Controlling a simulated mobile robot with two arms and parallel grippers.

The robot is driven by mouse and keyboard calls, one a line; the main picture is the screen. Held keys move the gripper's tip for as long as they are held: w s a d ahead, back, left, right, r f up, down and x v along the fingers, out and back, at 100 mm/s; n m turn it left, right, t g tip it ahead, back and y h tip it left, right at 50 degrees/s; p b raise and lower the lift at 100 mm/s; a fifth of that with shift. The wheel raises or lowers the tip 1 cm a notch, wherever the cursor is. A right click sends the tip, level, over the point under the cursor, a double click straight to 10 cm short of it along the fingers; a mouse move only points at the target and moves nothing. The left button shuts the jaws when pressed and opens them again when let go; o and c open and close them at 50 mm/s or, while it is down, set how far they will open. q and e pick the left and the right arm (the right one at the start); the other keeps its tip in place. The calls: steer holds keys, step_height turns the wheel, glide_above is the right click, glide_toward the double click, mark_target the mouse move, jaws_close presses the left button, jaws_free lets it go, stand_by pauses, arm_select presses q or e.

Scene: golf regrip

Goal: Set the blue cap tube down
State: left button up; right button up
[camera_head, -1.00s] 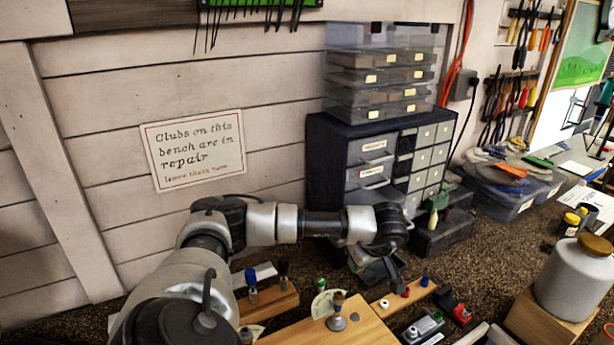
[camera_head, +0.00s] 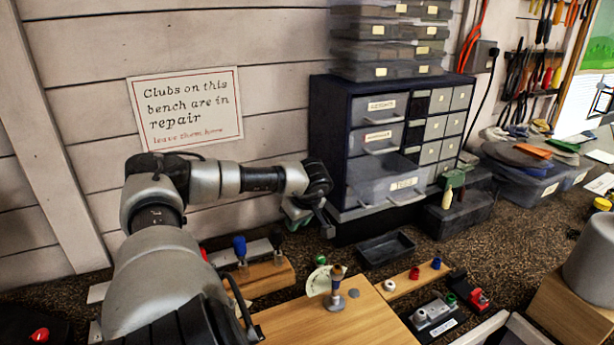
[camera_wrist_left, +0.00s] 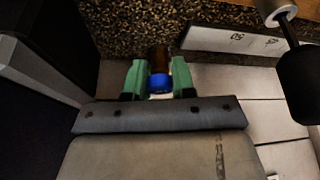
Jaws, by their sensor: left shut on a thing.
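My left gripper (camera_wrist_left: 159,80) has green fingers shut on the blue cap tube (camera_wrist_left: 160,82). In the left wrist view, its blue cap is between the fingers and its brown part points away over the dark speckled bench. In the head view, my left gripper (camera_head: 298,212) is near the plank wall, just left of the drawer cabinet; the tube cannot be made out there. I cannot tell whether it touches the bench.
The drawer cabinet (camera_head: 333,150) has a low drawer (camera_head: 385,186) pulled out. A dark tray (camera_head: 385,248) lies in front. A wooden block (camera_head: 262,277) holds a blue-topped item (camera_head: 240,246). A white marked strip (camera_wrist_left: 236,40) lies near the tube.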

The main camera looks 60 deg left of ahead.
mark_target(294, 252)
arm_select(q)
step_height(294, 252, down, 7)
steer(key=shift+f+p, duration=0.1)
steer(key=shift+p, duration=0.8)
steer(key=shift+f, duration=0.4)
steer(key=shift+f, duration=0.1)
steer(key=o, duration=0.9)
